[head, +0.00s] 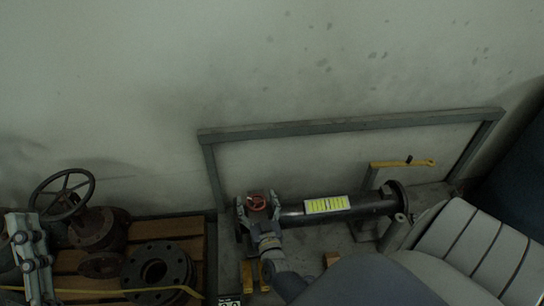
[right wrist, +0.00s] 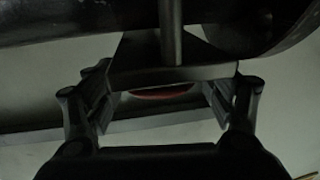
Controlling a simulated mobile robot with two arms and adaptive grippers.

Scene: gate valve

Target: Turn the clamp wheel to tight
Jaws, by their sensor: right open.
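The small red clamp wheel (head: 257,202) sits at the left end of the dark horizontal pipe (head: 370,207) in the head view. My right gripper (head: 259,208) is at the wheel, with one open finger on each side of it. In the right wrist view a red edge of the wheel (right wrist: 162,92) shows between the spread fingers of my right gripper (right wrist: 160,100), partly hidden by a dark bracket. I cannot tell whether the fingers touch it. My left gripper (head: 30,258) is at the far left edge, partly cut off, away from the wheel; its jaw state is unclear.
A dark valve with a large handwheel (head: 64,194) and round flanges (head: 158,273) lie on a wooden pallet (head: 195,228) at left. A grey frame (head: 350,125) leans on the wall behind the pipe. A yellow lever (head: 403,163) stands at right.

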